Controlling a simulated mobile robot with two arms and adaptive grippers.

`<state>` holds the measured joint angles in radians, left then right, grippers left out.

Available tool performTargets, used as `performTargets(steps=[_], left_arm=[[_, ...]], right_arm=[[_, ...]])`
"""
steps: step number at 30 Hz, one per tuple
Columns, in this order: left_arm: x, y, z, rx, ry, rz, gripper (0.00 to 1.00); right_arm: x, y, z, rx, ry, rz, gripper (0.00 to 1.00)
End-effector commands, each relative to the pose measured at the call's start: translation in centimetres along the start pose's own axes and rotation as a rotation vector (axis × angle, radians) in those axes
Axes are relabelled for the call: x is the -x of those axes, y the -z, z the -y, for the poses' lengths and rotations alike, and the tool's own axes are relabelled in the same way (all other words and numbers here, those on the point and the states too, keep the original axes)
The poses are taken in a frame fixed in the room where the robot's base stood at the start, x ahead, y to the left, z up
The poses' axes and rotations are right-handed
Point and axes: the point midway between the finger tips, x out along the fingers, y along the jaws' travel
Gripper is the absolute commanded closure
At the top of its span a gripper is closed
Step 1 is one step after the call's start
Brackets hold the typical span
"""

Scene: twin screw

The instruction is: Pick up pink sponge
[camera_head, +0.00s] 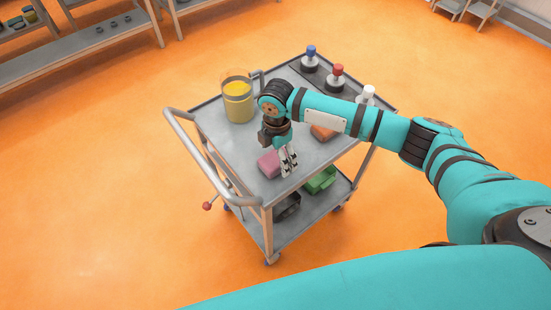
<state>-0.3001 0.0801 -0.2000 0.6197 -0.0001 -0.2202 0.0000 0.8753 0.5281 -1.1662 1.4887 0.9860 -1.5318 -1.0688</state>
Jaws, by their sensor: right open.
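The pink sponge (268,164) lies on the grey top of the cart (237,153), near its front edge. My right gripper (289,172) points down just to the right of the sponge, its fingers over the cart top. It is open, with nothing seen between the fingers. The gripper partly covers the sponge's right side, and I cannot tell if they touch. My left gripper does not show in the head view.
A yellow-filled clear container (238,97) stands at the back left of the cart top. An orange-brown block (323,132) lies behind my wrist. Bottles with blue (311,51), red (337,70) and white caps stand along the far edge. A green box (321,180) is on the lower shelf.

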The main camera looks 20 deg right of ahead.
Motion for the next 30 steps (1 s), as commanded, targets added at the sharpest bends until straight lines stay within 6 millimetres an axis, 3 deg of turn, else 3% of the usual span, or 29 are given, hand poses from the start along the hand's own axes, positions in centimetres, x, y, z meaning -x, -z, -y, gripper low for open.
performTargets(steps=[4,12,24,30], left_arm=[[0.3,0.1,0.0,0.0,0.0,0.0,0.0],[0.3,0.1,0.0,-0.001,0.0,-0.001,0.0],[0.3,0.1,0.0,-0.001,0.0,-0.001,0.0],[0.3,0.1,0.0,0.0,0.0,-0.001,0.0]], right_arm=[[-1.7,0.0,0.0,0.001,0.001,0.001,0.11],[-2.1,0.0,0.0,0.001,-0.001,0.001,0.11],[-2.0,0.0,0.0,0.0,-0.001,0.001,0.61],[-2.0,0.0,0.0,0.0,-0.001,0.001,0.65]])
